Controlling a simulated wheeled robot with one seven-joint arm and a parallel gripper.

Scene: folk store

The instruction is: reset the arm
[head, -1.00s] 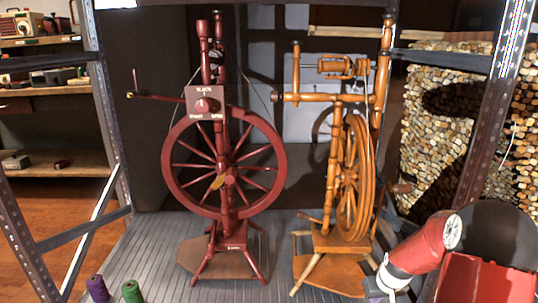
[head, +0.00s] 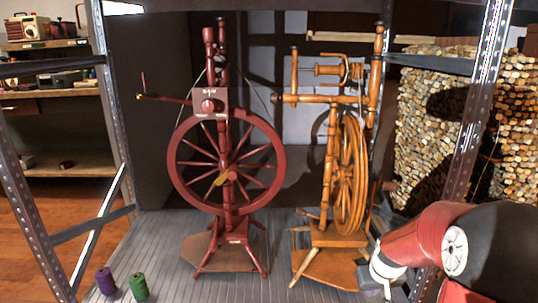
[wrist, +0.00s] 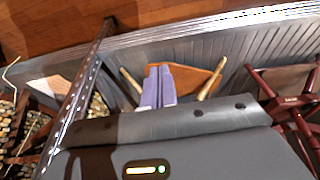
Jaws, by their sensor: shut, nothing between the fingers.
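My arm reaches in from the right of the head view, its red and black links bent. My gripper (head: 372,281) is at the lower right, in front of the orange-brown spinning wheel (head: 348,175). In the wrist view my gripper's two pale purple fingers (wrist: 159,70) lie side by side, shut and empty. Beyond them is the wheel's brown base board (wrist: 190,76) with pale legs on both sides. I cannot tell whether the fingers touch it.
A dark red spinning wheel (head: 226,165) stands left on the grey slatted shelf (head: 160,240). Purple (head: 106,281) and green (head: 137,286) spools sit front left. A metal post (head: 466,130) rises close to my arm at the right. A stacked-log wall (head: 425,110) is behind.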

